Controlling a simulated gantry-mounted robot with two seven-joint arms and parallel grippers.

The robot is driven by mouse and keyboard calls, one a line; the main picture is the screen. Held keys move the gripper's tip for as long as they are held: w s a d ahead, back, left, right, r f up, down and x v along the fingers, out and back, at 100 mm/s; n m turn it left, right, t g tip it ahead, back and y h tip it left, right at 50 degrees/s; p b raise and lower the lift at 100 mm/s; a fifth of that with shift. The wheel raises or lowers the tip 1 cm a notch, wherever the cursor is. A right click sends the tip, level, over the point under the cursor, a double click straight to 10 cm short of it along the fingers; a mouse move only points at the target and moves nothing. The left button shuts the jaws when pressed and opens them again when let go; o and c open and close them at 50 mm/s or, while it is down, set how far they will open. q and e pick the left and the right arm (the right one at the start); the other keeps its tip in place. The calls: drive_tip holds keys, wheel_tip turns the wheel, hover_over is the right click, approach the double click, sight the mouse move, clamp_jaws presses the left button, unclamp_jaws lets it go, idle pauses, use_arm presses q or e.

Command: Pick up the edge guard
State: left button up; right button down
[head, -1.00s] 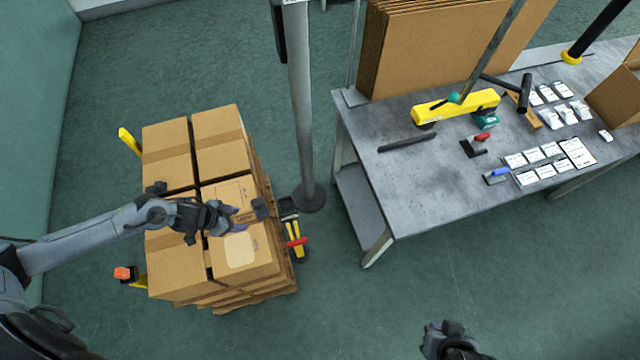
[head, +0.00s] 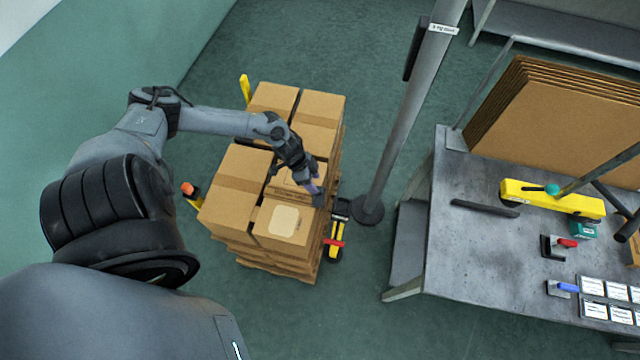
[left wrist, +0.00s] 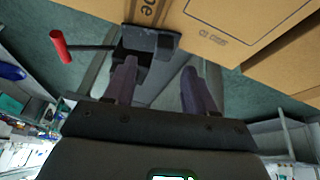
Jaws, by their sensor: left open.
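A small dark grey angled piece, which I take to be the edge guard (head: 318,200), sits at the right edge of the carton stack. In the left wrist view the edge guard (left wrist: 152,42) lies against a carton's edge, just beyond my fingertips. My left gripper (head: 315,187) is over the right side of the stack. In the left wrist view the left gripper (left wrist: 158,78) is open, with its two purple-grey fingers apart and nothing clearly between them. My right gripper is out of view.
Cartons (head: 235,210) are stacked on a pallet (head: 290,272). A grey post (head: 400,120) rises between stack and workbench (head: 470,260). A dark bar (head: 485,208) lies on the bench.

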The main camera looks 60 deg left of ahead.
sight(319, 188)
use_arm(q)
drive_tip(key=shift+a+x, duration=0.1)
drive_tip(key=shift+x, duration=0.95)
drive_tip(key=shift+a+x, duration=0.15)
drive_tip(key=shift+x, duration=0.95)
drive_tip(key=shift+w, duration=0.1)
clamp_jaws()
